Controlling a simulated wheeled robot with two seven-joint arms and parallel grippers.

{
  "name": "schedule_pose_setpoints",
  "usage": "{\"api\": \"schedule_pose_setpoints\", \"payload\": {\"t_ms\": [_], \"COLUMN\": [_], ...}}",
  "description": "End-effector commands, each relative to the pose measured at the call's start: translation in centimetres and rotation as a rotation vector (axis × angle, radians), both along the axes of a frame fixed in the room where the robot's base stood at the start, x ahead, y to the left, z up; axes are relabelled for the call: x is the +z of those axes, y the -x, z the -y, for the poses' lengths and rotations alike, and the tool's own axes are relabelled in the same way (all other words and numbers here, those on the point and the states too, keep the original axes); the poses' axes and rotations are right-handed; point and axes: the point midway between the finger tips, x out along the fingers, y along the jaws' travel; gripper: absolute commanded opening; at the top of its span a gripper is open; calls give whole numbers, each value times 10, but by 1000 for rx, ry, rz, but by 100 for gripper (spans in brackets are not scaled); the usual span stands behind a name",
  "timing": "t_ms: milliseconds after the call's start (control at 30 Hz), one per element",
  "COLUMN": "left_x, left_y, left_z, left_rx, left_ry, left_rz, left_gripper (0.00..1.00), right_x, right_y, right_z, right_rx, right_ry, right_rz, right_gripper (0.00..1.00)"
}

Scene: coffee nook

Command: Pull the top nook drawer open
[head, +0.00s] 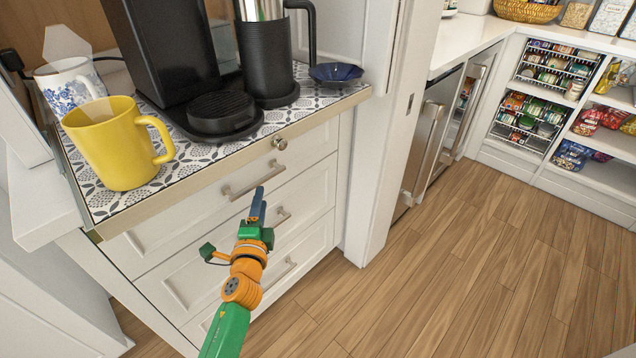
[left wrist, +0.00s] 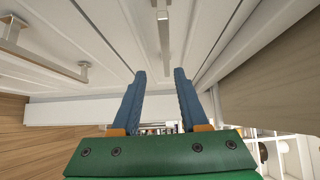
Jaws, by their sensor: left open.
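The top nook drawer (head: 190,212) is a white front under the patterned counter and looks shut. Its metal bar handle (head: 254,180) runs along the front. My left gripper (head: 259,192) is in front of the drawers, its blue fingers pointing up near the right part of that handle. In the left wrist view the left gripper (left wrist: 160,74) has its two fingers apart with nothing held between them. A bar handle (left wrist: 164,28) shows beyond the fingertips there, apart from them; I cannot tell which drawer it belongs to. My right gripper is not in view.
Two lower drawers with bar handles (head: 284,215) are below. A yellow mug (head: 118,145), a patterned mug (head: 72,84), a black coffee machine (head: 165,45) and a blue bowl (head: 336,73) stand on the counter. The wooden floor (head: 450,270) at the right is clear.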

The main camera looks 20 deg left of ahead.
Motion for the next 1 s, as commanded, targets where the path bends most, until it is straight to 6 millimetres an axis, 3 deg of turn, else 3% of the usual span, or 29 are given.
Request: {"api": "schedule_pose_setpoints", "payload": {"t_ms": [333, 667, 833, 1000], "left_x": [4, 5, 5, 5], "left_y": [-56, -64, -64, -64], "left_z": [-24, -27, -27, -27], "left_rx": [3, 2, 2, 2], "left_ry": [-12, -9, -9, -9], "left_rz": [9, 7, 6, 6], "left_gripper": [44, 44, 0, 0], "right_x": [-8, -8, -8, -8], "right_y": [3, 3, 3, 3], "right_z": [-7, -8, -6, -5], "right_rx": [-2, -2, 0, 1], "right_ry": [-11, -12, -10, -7], "right_rz": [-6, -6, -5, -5], "right_gripper": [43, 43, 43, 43]}}
